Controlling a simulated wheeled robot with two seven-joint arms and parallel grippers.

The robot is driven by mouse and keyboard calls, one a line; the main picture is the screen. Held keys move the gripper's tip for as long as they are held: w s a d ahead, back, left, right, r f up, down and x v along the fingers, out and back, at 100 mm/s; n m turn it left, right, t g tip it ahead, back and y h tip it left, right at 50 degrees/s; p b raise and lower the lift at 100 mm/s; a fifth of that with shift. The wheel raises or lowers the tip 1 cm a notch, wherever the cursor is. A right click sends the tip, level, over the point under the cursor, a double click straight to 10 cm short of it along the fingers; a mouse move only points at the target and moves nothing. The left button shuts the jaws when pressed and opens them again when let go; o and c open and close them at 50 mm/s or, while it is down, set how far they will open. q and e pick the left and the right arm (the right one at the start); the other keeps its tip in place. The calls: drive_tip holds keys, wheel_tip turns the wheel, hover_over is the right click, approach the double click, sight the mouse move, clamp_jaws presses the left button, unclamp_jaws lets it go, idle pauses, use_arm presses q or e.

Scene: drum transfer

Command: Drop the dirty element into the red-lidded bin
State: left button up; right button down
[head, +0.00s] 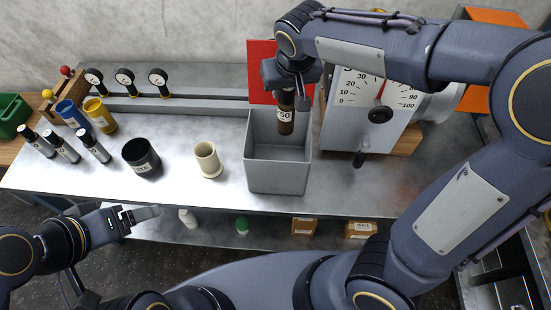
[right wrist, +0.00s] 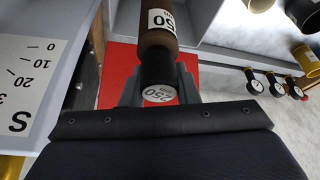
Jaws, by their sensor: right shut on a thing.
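The dirty element, a brown cylinder (head: 286,127) with a black end and a white label, hangs upright in my right gripper (head: 285,94). My right gripper is shut on its black upper end. The brown cylinder also shows in the right wrist view (right wrist: 157,38), with "250" on its end cap. The grey bin (head: 276,177) stands open below, its raised red lid (head: 262,58) behind it. The cylinder's lower end overlaps the bin's opening in the head view. My left gripper (head: 140,214) is at the lower left, away from the bench items; its finger gap is unclear.
A dial box (head: 352,125) stands close right of the bin. A cream cup (head: 207,160), a black pot (head: 141,158), several dark cylinders, and blue and yellow cups (head: 101,116) stand to the left. Gauges (head: 125,77) line the back. A lower shelf holds small boxes (head: 304,226).

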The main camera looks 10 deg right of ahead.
drive_tip(key=shift+f+b, duration=0.3)
drive_tip(key=shift+f, duration=0.5)
drive_tip(key=c, duration=1)
unclamp_jaws()
drive_tip(key=shift+c, duration=0.2)
drive_tip(key=v, duration=0.8)
drive_tip(key=shift+b, duration=0.35)
drive_tip(key=shift+d+f, duration=0.1)
drive_tip(key=s+d+f+m+y, duration=0.1)
drive_tip(key=s+d+f, duration=0.2)
drive_tip(key=s, duration=0.7)
drive_tip(key=s+d+f+m+t+y, duration=0.1)
drive_tip(key=s+d+f, duration=0.3)
drive_tip(key=s, duration=0.6)
wheel_tip(320, 180, down, 3)
drive_tip(key=shift+s+r+y, duration=0.2)
drive_tip(key=shift+y, duration=0.6)
